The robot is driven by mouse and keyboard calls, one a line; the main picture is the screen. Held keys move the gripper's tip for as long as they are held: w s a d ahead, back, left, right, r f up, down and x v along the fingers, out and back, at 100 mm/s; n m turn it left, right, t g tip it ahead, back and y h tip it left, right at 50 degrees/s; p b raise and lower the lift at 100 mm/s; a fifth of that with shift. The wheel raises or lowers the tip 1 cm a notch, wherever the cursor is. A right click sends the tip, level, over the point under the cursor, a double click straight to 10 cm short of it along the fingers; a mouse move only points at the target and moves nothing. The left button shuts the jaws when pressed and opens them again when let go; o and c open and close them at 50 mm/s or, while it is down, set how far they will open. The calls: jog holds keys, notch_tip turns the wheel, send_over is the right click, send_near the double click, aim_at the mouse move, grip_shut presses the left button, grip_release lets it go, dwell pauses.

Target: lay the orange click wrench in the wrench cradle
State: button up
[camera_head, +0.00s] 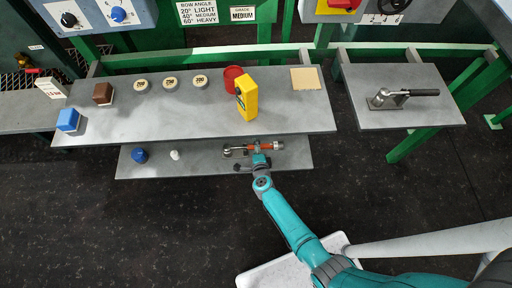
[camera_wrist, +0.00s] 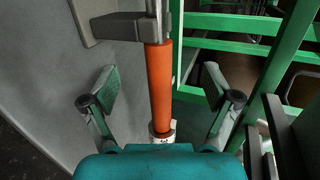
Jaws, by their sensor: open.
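The orange click wrench (camera_head: 265,147) lies on the lower shelf of the middle bench, its metal end toward the left. In the wrist view its orange handle (camera_wrist: 161,85) runs between my open fingers, with a visible gap on each side. A pale collar is at its near end. My gripper (camera_head: 259,155) is at the wrench and hides part of it; its two fingers also show in the wrist view (camera_wrist: 160,92). A grey bracket (camera_wrist: 115,28) meets the metal shaft; I cannot tell whether it is part of the cradle.
A blue knob (camera_head: 140,155) and a white piece (camera_head: 175,155) stand left on the lower shelf. The bench top above holds a yellow box (camera_head: 247,99) and a red cup (camera_head: 232,78). A black-handled metal tool (camera_head: 405,97) is on the right table. Green frame bars (camera_wrist: 225,45) stand beyond the shelf.

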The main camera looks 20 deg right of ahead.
jog(key=shift+v, duration=4)
jog(key=shift+s+d+r, duration=0.1)
jog(key=shift+s, duration=0.3)
jog(key=s+d+r+n+t+y, duration=0.1)
jog(key=s+d+r+n, duration=0.1)
jog(key=s+r+n, duration=0.6)
jog(key=s+d+r+n+t, duration=0.15)
jog(key=s+r, duration=0.35)
jog(key=s, duration=0.7)
jog(key=s+a+r+n+y, duration=0.1)
jog(key=s+r+n, duration=0.4)
jog(key=r, duration=0.5)
jog(key=s+a+r+n+y, duration=0.1)
jog(key=s+r+n, duration=0.5)
jog(key=s+r, duration=0.4)
jog(key=shift+g, duration=0.45)
